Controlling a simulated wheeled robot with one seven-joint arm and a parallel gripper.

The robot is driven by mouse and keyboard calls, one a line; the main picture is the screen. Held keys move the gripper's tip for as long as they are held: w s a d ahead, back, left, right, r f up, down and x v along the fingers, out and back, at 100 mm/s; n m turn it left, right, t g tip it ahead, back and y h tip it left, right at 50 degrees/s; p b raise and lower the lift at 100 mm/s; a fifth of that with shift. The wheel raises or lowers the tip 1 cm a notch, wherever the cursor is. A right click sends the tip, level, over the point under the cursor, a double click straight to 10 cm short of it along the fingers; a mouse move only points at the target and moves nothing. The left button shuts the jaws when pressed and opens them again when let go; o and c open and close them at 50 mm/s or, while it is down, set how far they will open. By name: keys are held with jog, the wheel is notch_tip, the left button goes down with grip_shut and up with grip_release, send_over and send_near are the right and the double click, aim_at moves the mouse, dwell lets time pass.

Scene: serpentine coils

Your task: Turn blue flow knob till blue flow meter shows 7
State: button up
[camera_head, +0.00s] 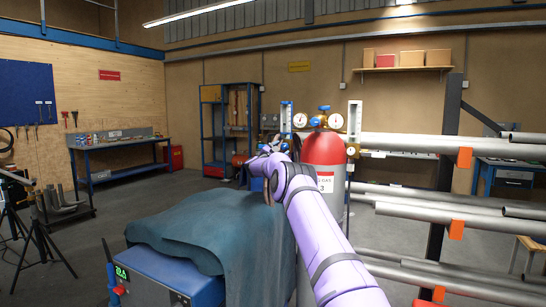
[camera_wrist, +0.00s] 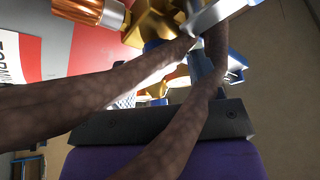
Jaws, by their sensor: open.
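My gripper (camera_head: 270,148) is at the end of my purple arm, just left of the red-topped gas cylinder (camera_head: 323,150). It is open, with nothing seen held. Two upright clear flow meters stand beside the cylinder's gauges, a left one (camera_head: 286,116) and a right one (camera_head: 354,118). Their readings are too small to tell. A blue knob (camera_head: 324,108) sits on the regulator between two round gauges. In the wrist view, brass fittings (camera_wrist: 152,22) and blue parts (camera_wrist: 237,66) are close beyond my gripper's dark base. I cannot tell which blue part is the flow knob.
Brown mottled hose-like lengths (camera_wrist: 95,95) cross the wrist view and hide part of the fittings. A dark green cloth (camera_head: 225,235) drapes over a blue machine (camera_head: 165,280) in front. Metal pipes (camera_head: 440,211) lie racked at right. Open floor is at left.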

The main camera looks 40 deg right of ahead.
jog(key=v, duration=1)
dwell(0.3)
jog(key=w+a+r+n+t+y, duration=0.1)
jog(key=a+r+n+t+y, duration=0.6)
jog(key=a+r+n+t, duration=0.6)
jog(key=s+a+r+n+y, duration=0.3)
jog(key=s+a+r+y, duration=0.15)
jog(key=a, duration=0.55)
jog(key=s+a+r+n+y, duration=0.25)
jog(key=s+a+y, duration=0.35)
jog(key=a, duration=0.4)
jog(key=s+a+f+n+g+y, duration=0.1)
jog(key=s+a+f+n+g, duration=0.2)
jog(key=s, duration=0.8)
jog(key=s+a+f+n+g+y, duration=0.15)
jog(key=s+a+f, duration=0.3)
jog(key=s, duration=0.65)
jog(key=s+a+f+n+g+y, duration=0.1)
jog(key=s+a+f+g+y, duration=0.2)
jog(key=s, duration=0.9)
jog(key=s+f+g, duration=0.1)
jog(key=s+f, duration=0.3)
jog(key=s, duration=0.3)
jog(key=s+f+n+g+h, duration=0.1)
jog(key=s+f+g, duration=0.1)
jog(key=s, duration=0.5)
jog(key=shift+a+f+h, duration=0.3)
jog(key=shift+a+f, duration=0.1)
jog(key=shift+f, duration=0.5)
